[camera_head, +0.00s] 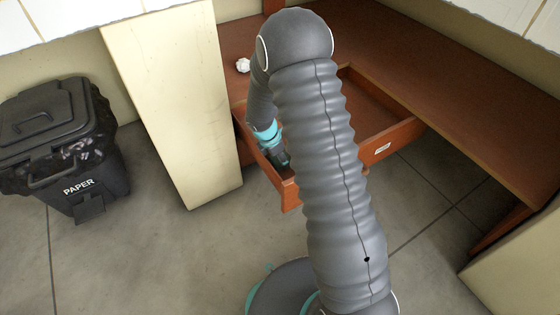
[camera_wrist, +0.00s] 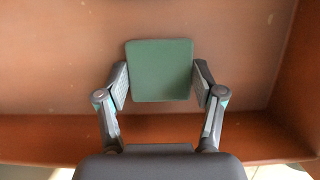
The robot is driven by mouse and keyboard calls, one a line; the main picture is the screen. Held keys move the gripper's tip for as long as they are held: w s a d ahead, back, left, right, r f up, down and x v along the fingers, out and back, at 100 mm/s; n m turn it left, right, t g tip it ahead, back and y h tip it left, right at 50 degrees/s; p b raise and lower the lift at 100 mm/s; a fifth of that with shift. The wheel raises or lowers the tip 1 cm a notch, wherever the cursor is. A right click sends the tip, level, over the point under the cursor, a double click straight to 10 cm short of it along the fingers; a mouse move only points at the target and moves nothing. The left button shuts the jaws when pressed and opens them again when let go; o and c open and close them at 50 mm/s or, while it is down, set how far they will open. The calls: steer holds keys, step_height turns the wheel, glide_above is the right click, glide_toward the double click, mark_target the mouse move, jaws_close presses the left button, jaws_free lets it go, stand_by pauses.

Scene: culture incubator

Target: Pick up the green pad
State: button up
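The green pad (camera_wrist: 160,70) is a flat square with rounded corners, facing the camera in the wrist view. It is in or just above the open wooden drawer. My gripper (camera_wrist: 161,78) has its fingers spread wide, one at the left edge of the pad and one at the right edge. The tips look level with the pad's side edges; I cannot tell whether they press on it. In the head view my gripper (camera_head: 281,158) reaches down into the drawer, and the pad is hidden.
The drawer (camera_head: 400,140) is pulled out under a brown desk (camera_head: 440,75). A crumpled white thing (camera_head: 243,66) lies on the desk. A pale panel (camera_head: 180,110) stands left of the drawer. A black paper bin (camera_head: 65,140) is at the far left. The grey floor (camera_head: 170,260) is clear.

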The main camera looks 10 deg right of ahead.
steer(key=shift+r, duration=0.1)
steer(key=shift+c, duration=0.4)
steer(key=shift+r, duration=0.35)
step_height(320, 180, up, 9)
steer(key=p, duration=0.2)
steer(key=shift+o, duration=0.3)
